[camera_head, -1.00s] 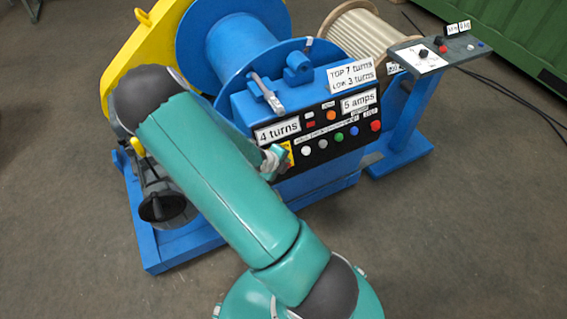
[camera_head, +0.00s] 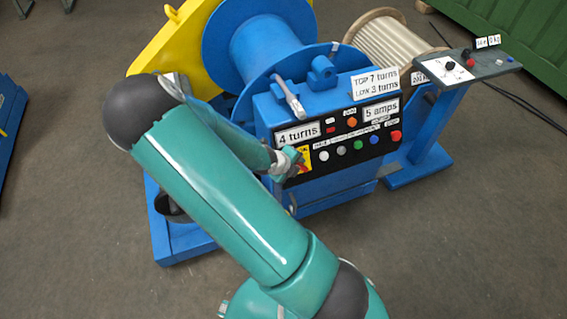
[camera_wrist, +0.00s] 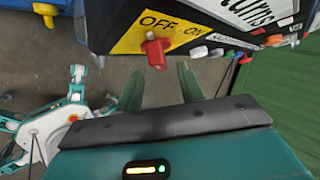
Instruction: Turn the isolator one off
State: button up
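The isolator is a red knob (camera_wrist: 155,52) on a yellow plate (camera_wrist: 146,30) marked OFF and ON, at the left end of the black control panel (camera_head: 350,147). The plate also shows in the head view (camera_head: 304,154), partly hidden by my gripper (camera_head: 288,165). In the wrist view my gripper (camera_wrist: 159,82) is open, its two green fingers apart and pointing at the panel. The knob shows just beyond the fingertips, roughly between them. I cannot tell whether a finger touches it, nor which way the knob is set.
Coloured buttons (camera_head: 358,145) line the panel right of the isolator. A blue drum (camera_head: 265,52) and yellow guard (camera_head: 165,50) stand behind. A blue pedestal (camera_head: 430,125) with a small control top stands right. Clear floor lies at the front right.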

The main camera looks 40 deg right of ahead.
jog(key=v, duration=0.9)
jog(key=shift+r, duration=0.15)
jog(key=shift+a, duration=0.1)
dwell(0.3)
